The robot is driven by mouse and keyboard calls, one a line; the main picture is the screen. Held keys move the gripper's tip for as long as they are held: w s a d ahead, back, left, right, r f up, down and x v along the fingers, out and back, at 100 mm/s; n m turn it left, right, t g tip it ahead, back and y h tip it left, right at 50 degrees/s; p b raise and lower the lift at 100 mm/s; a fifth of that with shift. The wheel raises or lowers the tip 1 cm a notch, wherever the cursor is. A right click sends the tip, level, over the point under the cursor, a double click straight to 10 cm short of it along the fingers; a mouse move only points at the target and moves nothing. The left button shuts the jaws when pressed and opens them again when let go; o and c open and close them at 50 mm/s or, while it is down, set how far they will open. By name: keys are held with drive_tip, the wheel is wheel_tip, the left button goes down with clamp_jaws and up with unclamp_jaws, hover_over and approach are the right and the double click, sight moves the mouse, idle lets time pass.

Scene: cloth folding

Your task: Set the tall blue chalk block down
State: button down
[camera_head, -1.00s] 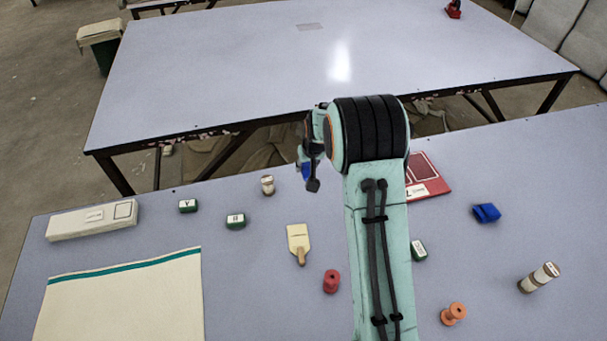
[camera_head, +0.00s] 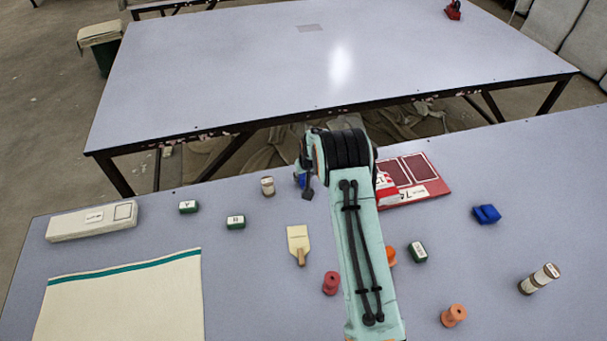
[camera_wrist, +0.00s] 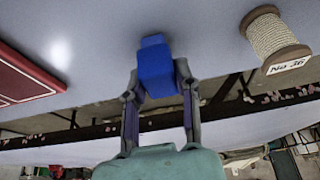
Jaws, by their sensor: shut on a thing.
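The tall blue chalk block (camera_wrist: 153,58) is between the fingers of my gripper (camera_wrist: 159,80) in the wrist view. My gripper is shut on it. In the head view only a small piece of the blue block (camera_head: 301,181) shows beside my gripper (camera_head: 306,187), near the back edge of the near table. My arm hides most of it. I cannot tell whether the block touches the table top.
A thread spool (camera_head: 267,186) stands left of my gripper; it looks large in the wrist view (camera_wrist: 273,40). Another blue object (camera_head: 486,213) lies farther right. A wooden scraper (camera_head: 299,243) lies in front.

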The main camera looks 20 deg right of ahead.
drive_tip(key=c, duration=0.8)
unclamp_jaws()
drive_tip(key=s+a+f+v, duration=0.1)
drive_tip(key=v, duration=0.9)
drive_tip(key=s+a+v, duration=0.1)
drive_tip(key=s+v, duration=0.1)
drive_tip(key=v, duration=0.7)
drive_tip(key=s+a+r+g, duration=0.1)
drive_tip(key=s+a+r, duration=0.1)
drive_tip(key=s, duration=0.8)
drive_tip(key=s+a+r+g, duration=0.1)
drive_tip(key=s+r+g, duration=0.1)
drive_tip(key=s, duration=0.9)
drive_tip(key=s+a+r+n+g, duration=0.1)
drive_tip(key=s+a+r, duration=0.1)
drive_tip(key=s, duration=0.8)
drive_tip(key=shift+s+a+r+g+y, duration=0.15)
drive_tip(key=shift+s+a+g+y, duration=0.15)
drive_tip(key=shift+g+y, duration=0.1)
